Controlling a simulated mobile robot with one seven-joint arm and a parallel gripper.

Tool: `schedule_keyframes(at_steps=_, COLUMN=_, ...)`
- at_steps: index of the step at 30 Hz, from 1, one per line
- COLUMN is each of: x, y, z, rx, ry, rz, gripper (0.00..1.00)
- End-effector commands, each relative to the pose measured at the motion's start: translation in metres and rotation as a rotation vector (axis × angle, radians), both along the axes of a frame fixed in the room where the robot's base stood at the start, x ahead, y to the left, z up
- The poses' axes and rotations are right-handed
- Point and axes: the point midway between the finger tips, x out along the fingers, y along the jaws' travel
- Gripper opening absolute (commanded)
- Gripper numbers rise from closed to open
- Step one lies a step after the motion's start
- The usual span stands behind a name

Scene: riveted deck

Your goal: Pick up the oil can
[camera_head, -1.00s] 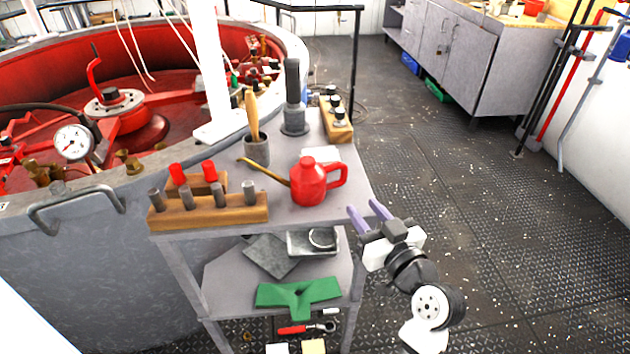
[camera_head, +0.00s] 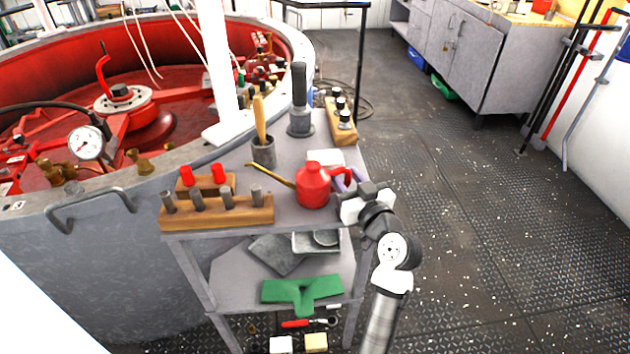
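The red oil can (camera_head: 313,187) with its thin brass spout pointing left stands upright on the top shelf of the grey cart (camera_head: 232,222). My gripper (camera_head: 343,181) is at the can's right side, by its handle. Its purple fingers overlap the handle in the picture. The fingers are partly hidden behind the gripper body and the handle, so I cannot tell how far apart they are or whether they touch it.
A wooden block with grey pegs (camera_head: 222,212) stands left of the can. A grey cup with a wooden-handled tool (camera_head: 263,150) and a dark cylinder (camera_head: 300,115) stand behind it. A wooden block with knobs (camera_head: 341,122) is at the back right. Open floor lies right.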

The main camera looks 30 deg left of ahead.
Motion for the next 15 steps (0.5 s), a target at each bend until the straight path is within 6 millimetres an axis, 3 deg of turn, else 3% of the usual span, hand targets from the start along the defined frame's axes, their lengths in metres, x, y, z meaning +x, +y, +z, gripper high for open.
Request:
schedule_keyframes(at_steps=3, x=-0.0002, y=-0.0002, z=-0.0002, rx=0.000, ry=0.000, rz=0.000, gripper=0.33)
schedule_keyframes(at_steps=11, x=-0.0004, y=-0.0005, z=-0.0001, rx=0.000, ry=0.000, rz=0.000, gripper=0.00)
schedule_keyframes(at_steps=15, x=-0.0003, y=-0.0005, z=-0.0002, rx=0.000, ry=0.000, rz=0.000, gripper=0.00)
